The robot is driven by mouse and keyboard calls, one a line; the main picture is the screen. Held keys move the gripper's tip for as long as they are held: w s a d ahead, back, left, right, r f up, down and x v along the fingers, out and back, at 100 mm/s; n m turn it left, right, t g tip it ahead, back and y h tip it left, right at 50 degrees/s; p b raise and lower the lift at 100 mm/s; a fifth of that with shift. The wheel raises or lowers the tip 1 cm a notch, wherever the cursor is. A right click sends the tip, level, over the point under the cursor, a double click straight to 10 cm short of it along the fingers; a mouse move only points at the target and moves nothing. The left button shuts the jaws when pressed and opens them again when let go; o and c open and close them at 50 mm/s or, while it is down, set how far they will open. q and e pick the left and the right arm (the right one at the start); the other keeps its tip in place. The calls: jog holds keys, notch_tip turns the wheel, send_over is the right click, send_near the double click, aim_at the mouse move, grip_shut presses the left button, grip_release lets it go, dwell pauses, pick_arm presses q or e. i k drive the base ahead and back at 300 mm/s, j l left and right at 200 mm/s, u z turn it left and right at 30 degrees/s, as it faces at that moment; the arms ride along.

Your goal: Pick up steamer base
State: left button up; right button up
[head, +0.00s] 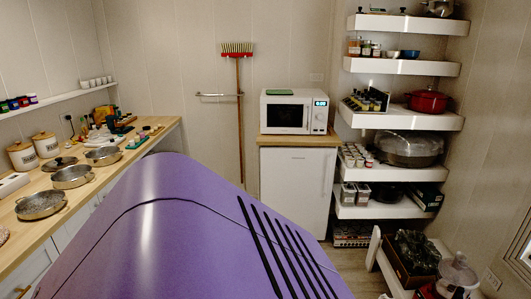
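Several round metal vessels stand on the wooden counter at the left: a near one (41,205), a middle one (72,176) and a far one (103,155). They look shallow, with shiny metal sides. I cannot tell whether one of them is the steamer base. A large round vessel with a clear or shiny dome (410,148) sits on a right-hand shelf and might also be part of a steamer. Neither of my grippers shows in the head view.
The counter (155,137) also holds canisters (22,156), a dark lid (59,164) and small bottles. A broom (238,100) leans at the back wall. A low bench with a box (400,280) is at the right.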

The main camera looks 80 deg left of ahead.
aim_at(72, 177)
jog(key=u, duration=4)
jog(key=i+l+u, duration=0.25)
jog(key=i+l, duration=1)
